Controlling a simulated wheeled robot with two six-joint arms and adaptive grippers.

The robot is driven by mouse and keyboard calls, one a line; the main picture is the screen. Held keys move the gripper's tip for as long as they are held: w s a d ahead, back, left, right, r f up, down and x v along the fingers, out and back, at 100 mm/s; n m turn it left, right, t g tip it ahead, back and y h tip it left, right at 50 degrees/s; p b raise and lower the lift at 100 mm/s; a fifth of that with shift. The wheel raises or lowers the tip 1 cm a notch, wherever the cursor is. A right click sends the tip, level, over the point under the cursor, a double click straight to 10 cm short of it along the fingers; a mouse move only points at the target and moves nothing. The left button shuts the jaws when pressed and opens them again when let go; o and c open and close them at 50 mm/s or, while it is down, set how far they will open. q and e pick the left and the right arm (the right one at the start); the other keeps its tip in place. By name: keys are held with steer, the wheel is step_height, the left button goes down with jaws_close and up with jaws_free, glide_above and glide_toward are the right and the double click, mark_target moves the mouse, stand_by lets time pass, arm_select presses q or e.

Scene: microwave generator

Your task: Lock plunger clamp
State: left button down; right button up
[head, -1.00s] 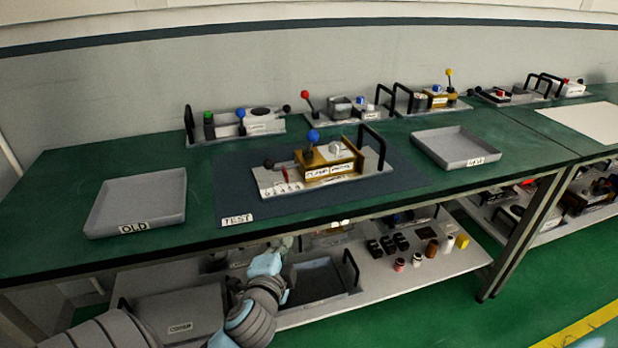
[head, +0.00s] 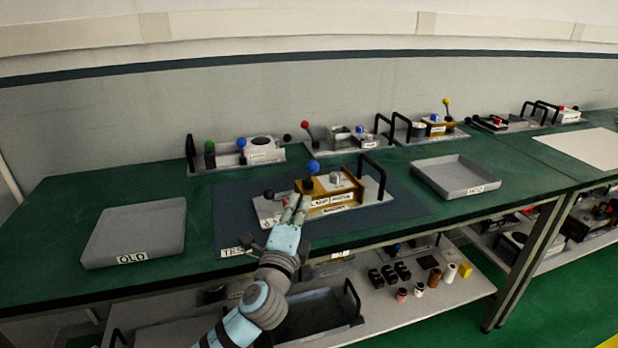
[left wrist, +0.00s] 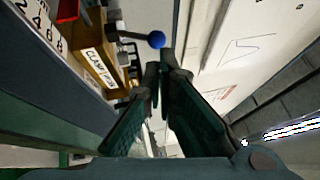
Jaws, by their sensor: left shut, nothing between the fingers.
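The clamp fixture sits on the dark TEST mat (head: 395,208), with a brass block (head: 345,192) on a light base plate. Its lever has a blue ball knob (head: 313,167) and stands up at the block's left side; the knob also shows in the left wrist view (left wrist: 156,39). A black knob (head: 268,194) is at the fixture's left end. My left gripper (head: 298,203) is shut and empty at the front of the fixture, below the blue knob, covering part of the plate and label. In the left wrist view its fingertips (left wrist: 160,75) are just short of the knob; contact is unclear.
An empty grey OLD tray (head: 135,228) is at the left and another grey tray (head: 455,172) at the right. Several other fixtures stand along the wall. A black handle (head: 372,172) rises at the fixture's right. A lower shelf holds small parts.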

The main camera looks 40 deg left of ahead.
mark_target(311, 169)
arm_select(q)
steer(key=x, duration=0.9)
steer(key=shift+w+a, duration=0.1)
steer(key=shift+w, duration=0.1)
